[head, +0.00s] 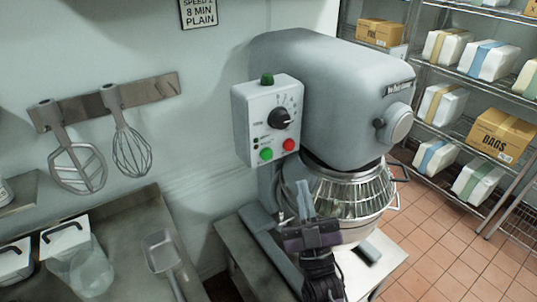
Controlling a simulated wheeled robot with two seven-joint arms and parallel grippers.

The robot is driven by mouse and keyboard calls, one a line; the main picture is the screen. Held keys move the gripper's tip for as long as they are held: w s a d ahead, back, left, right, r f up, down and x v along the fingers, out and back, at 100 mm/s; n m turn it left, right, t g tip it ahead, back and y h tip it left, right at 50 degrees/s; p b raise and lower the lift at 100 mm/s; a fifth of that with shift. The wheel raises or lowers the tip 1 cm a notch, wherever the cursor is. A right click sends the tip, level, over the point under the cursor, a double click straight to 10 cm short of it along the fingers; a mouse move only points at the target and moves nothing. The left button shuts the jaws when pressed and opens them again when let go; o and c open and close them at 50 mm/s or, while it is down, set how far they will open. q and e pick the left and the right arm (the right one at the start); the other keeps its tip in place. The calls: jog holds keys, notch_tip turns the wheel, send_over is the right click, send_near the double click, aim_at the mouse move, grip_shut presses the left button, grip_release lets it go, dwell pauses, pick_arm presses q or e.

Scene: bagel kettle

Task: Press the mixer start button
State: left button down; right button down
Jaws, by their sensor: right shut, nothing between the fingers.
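The large grey mixer (325,85) stands in the middle of the head view. Its white control box (250,120) is on the left side of the head. The box carries a green button (266,154), a red button (289,145) and a black dial (281,118). A green knob or lamp (267,79) sits on top. My right gripper (304,190) is below the buttons, in front of the wire-guarded bowl (350,195). Its fingers are shut and empty, pointing up, apart from both buttons in the picture. My left gripper is out of view.
A wall rack (85,108) with a whisk (130,150) and a flat beater (78,165) hangs at the left. A steel counter (125,220) holds containers and a scoop (160,252). Shelves with boxes (500,135) stand right. Tiled floor (440,245) is clear there.

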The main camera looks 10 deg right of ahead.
aim_at(267, 154)
jog(key=w+a+b, duration=0.2)
jog(key=w+a, duration=0.1)
jog(key=w, duration=0.5)
jog(key=shift+w+b, duration=0.2)
jog(key=shift+b, duration=0.15)
jog(key=shift+w, duration=0.1)
dwell(1.9)
jog(key=shift+w+a, duration=0.15)
jog(key=shift+w, duration=0.15)
